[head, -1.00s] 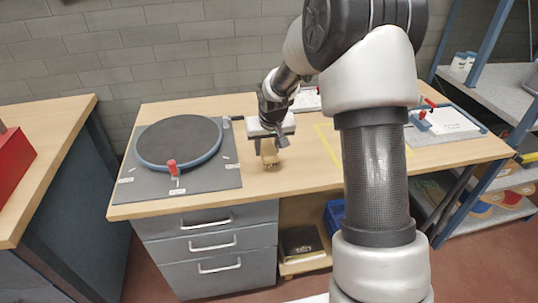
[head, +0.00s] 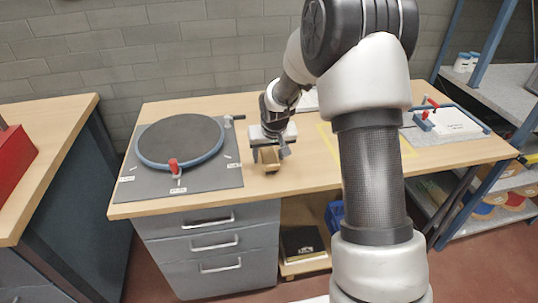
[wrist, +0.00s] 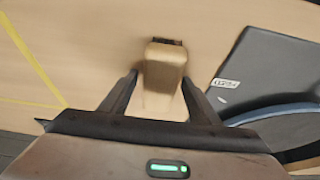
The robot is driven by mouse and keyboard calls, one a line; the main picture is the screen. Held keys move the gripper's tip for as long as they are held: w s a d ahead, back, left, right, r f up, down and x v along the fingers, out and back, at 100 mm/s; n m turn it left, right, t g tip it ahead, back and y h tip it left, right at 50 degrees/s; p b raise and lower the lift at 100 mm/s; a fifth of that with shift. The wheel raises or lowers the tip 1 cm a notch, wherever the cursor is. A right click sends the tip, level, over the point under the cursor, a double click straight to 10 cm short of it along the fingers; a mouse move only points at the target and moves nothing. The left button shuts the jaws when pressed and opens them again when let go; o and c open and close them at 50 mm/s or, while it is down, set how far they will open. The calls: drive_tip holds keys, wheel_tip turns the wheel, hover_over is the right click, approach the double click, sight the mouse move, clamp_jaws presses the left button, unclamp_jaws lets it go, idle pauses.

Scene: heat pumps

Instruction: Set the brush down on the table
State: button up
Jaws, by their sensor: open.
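The brush (head: 267,160) is a small tan wooden block with darker bristles, at the table (head: 310,172) surface just right of the turntable board. It looks tilted in the head view. In the wrist view the brush (wrist: 163,75) lies between the fingers, its dark bristle end pointing away from the gripper. My gripper (head: 270,153) is open around the brush. In the wrist view my gripper (wrist: 158,80) shows a gap between each fingertip and the brush. Whether the brush lies flat or leans is hard to tell.
A grey board with a round turntable (head: 180,141) and red knob is close on the left. A yellow taped outline (head: 326,142) and a white panel with a red-handled clamp (head: 440,125) are to the right. The table's front middle is clear.

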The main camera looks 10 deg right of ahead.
drive_tip(key=s+r+p, duration=0.1)
drive_tip(key=s+r, duration=0.8)
drive_tip(key=r, duration=0.3)
drive_tip(key=s+r+p, duration=0.1)
drive_tip(key=s+r, duration=0.8)
drive_tip(key=r, duration=0.2)
drive_tip(key=s+r+t, duration=0.1)
drive_tip(key=s+r, duration=0.2)
drive_tip(key=s, duration=1.3)
drive_tip(key=shift+f+g, duration=1)
drive_tip(key=shift+f, duration=1.7)
drive_tip(key=shift+d+r+t, duration=0.15)
drive_tip(key=shift+r+t, duration=0.4)
drive_tip(key=shift+r, duration=0.65)
drive_tip(key=shift+d+r+t, duration=0.15)
drive_tip(key=shift+r+t, duration=0.4)
drive_tip(key=shift+r, duration=0.6)
